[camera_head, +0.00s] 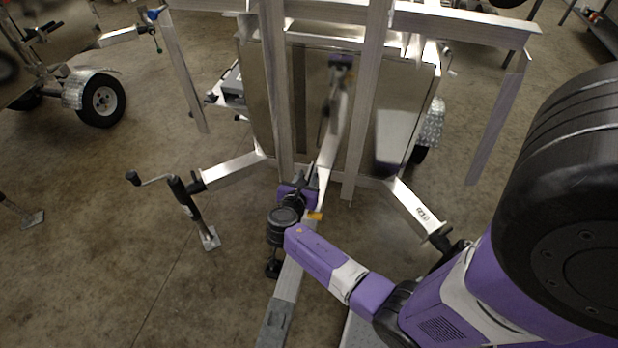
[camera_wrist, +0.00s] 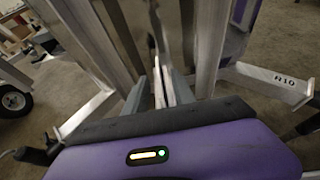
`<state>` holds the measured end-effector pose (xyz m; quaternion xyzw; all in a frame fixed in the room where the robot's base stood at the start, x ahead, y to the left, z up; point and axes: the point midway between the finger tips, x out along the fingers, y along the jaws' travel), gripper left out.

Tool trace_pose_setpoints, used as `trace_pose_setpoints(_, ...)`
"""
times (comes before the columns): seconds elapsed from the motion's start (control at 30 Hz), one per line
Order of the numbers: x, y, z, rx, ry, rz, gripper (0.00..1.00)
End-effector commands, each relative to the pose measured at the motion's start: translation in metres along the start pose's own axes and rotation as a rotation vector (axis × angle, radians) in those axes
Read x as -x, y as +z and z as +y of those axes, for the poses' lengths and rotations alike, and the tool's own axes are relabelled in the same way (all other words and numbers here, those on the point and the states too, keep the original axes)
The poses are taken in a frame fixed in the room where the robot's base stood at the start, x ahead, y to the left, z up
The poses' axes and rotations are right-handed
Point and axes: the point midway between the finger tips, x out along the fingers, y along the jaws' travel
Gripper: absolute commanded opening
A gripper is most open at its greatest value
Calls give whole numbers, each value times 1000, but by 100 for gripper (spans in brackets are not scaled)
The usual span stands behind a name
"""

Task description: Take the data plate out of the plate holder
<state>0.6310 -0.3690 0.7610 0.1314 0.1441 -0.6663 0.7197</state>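My gripper (camera_head: 306,178) is at the end of my purple and black arm, above the trailer's drawbar and pointing toward the upright frame. In the wrist view its purple body fills the bottom, and two grey fingers (camera_wrist: 161,82) stand apart with pale metal showing between them. I see nothing clearly held. I cannot make out the data plate or the plate holder in either view; they may be hidden or too small.
The aluminium drawbar (camera_head: 275,322) runs below my arm. Metal posts (camera_head: 367,100) and a shiny panel (camera_head: 408,115) stand ahead. Bare floor (camera_head: 90,240) lies left.

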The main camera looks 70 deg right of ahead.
Motion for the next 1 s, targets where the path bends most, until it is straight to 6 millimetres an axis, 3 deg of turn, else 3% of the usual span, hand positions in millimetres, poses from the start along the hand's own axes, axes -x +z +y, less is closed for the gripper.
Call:
trace_pose_setpoints(0.13,-13,0,0,-1,0,0,31)
trace_pose_setpoints(0.37,-14,0,0,-2,2,0,31)
trace_pose_setpoints(0.53,-14,0,1,-2,2,0,1)
trace_pose_setpoints(0.57,-14,0,1,-2,2,0,0)
trace_pose_setpoints(1.0,-14,0,1,-2,2,0,0)
